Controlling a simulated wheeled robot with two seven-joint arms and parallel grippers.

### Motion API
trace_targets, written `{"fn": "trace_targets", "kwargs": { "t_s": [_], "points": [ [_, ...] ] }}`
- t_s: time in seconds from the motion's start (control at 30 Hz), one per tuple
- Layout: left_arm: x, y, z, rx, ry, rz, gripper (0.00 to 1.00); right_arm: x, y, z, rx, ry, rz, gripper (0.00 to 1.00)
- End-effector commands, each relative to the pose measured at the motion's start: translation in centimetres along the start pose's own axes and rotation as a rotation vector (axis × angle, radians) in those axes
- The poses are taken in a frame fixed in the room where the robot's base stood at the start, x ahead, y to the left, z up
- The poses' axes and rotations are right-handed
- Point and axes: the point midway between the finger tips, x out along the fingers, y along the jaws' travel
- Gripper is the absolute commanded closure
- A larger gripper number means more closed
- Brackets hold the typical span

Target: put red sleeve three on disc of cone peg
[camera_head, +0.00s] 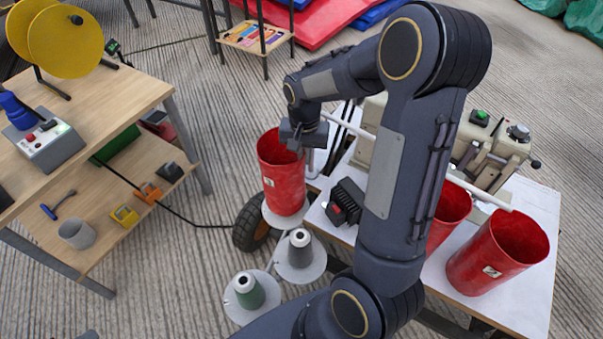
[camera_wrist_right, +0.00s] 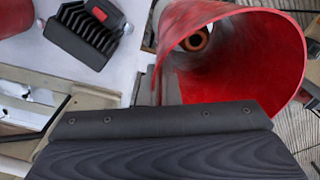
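A red sleeve (camera_head: 282,180) stands upright over a pale disc (camera_head: 287,223) beside the table's left edge. Whether its bottom rests on the disc or hangs just above it, I cannot tell. My right gripper (camera_head: 303,142) is at the sleeve's upper rim, with its fingers closed on the wall. In the right wrist view I look into the sleeve (camera_wrist_right: 250,60), and a brown ring-like cone tip (camera_wrist_right: 195,40) shows inside it. Two more pegs, one grey (camera_head: 300,250) and one green (camera_head: 249,291), stand bare on their discs. My left gripper is not in view.
Two other red sleeves (camera_head: 510,252) (camera_head: 450,208) stand on the white-topped table (camera_head: 530,300) at right, with a machine (camera_head: 490,145) and a black block (camera_head: 346,200). My right arm hides part of it. A wooden bench (camera_head: 125,90) stands at left.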

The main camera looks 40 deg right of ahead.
Motion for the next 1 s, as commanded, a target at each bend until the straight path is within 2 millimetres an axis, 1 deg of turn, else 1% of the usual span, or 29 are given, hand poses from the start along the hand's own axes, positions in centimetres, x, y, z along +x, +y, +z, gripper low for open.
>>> {"fn": "trace_targets", "kwargs": {
  "t_s": [0.3, 0.37, 0.57, 0.7, 0.8, 0.9, 1.0],
  "points": [
    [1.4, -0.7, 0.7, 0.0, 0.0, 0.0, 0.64, 4.7, 0.0, 0.0, -0.001, -0.001, 0.001, 1.0],
    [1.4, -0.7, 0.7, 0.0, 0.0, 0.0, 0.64, 4.9, 0.0, 0.0, -0.001, -0.001, 0.0, 1.0],
    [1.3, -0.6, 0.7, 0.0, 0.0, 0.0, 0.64, 4.8, 0.0, 0.0, -0.001, 0.001, -0.001, 1.0],
    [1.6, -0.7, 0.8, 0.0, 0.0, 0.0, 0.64, 5.2, 0.0, 0.0, -0.001, 0.0, -0.001, 1.0],
    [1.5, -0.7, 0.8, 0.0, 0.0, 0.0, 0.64, 5.1, 0.0, 0.0, -0.001, 0.0, -0.001, 0.86],
    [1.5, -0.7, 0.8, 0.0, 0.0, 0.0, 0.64, 5.1, 0.0, 0.0, -0.001, 0.0, 0.0, 0.75],
    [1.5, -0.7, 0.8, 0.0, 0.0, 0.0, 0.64, 5.1, 0.0, 0.0, -0.001, 0.0, 0.0, 0.75]
  ]
}}
